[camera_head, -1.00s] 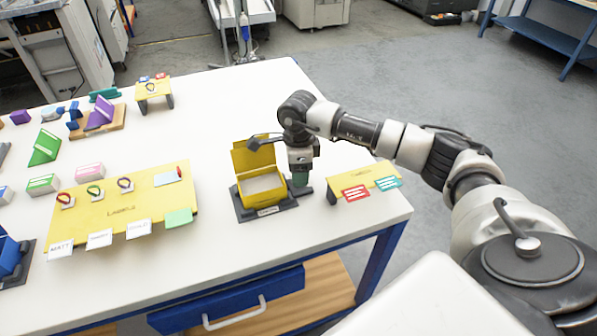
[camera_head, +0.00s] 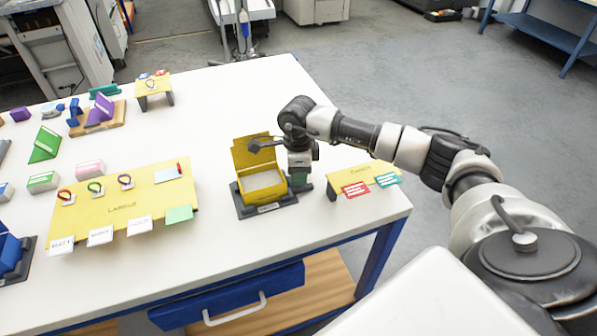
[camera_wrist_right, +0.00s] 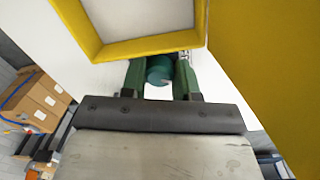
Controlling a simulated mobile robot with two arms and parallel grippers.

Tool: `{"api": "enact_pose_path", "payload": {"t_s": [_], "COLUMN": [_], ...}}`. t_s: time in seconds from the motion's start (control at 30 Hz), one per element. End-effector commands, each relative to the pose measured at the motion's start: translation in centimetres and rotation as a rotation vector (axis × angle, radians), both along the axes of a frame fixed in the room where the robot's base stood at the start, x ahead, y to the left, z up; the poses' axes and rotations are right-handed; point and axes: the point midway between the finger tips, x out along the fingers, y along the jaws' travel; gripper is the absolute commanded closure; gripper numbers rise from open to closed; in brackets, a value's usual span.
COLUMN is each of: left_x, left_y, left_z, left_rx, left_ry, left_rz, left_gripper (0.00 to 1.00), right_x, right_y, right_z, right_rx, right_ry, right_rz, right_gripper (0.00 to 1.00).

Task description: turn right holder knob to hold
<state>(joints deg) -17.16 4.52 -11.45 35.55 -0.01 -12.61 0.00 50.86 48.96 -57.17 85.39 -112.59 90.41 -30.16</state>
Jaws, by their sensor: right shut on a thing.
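The yellow box with its lid raised (camera_head: 262,185) stands in a dark holder base (camera_head: 250,212) near the table's front right. A white block or stack lies inside the box. My right gripper (camera_head: 300,182) points down at the right side of this holder. In the right wrist view its green fingers (camera_wrist_right: 162,78) are shut on a round teal knob (camera_wrist_right: 159,70), next to the yellow rim of the box (camera_wrist_right: 150,47). In the head view the gripper hides the knob. The knob's setting cannot be read. My left gripper is not in view.
A yellow stand with red and teal cards (camera_head: 350,178) is close to the right of my gripper. A yellow labels stand (camera_head: 120,208) with rings and white cards is at the left. The table (camera_head: 225,110) is clear behind the holder.

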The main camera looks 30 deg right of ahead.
Motion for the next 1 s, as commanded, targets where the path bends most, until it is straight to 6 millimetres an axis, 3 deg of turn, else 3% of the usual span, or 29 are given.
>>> {"api": "enact_pose_path", "payload": {"t_s": [0.4,0.43,0.57,1.0], "left_x": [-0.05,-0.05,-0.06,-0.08], "left_y": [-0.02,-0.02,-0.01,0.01], "left_z": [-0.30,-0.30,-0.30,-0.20], "left_rx": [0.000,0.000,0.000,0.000], "left_ry": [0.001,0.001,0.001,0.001], "left_rz": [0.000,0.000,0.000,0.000], "left_gripper": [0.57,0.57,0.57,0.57], "right_x": [0.02,0.02,0.02,0.01], "right_y": [0.00,0.00,0.00,0.01], "right_z": [0.06,0.06,0.06,0.06], "right_rx": [0.001,0.001,0.001,0.001], "right_ry": [-0.001,-0.001,-0.001,0.001], "right_rz": [-0.075,-0.075,-0.075,-0.060], "right_gripper": [0.93,0.65,0.45,0.44]}}
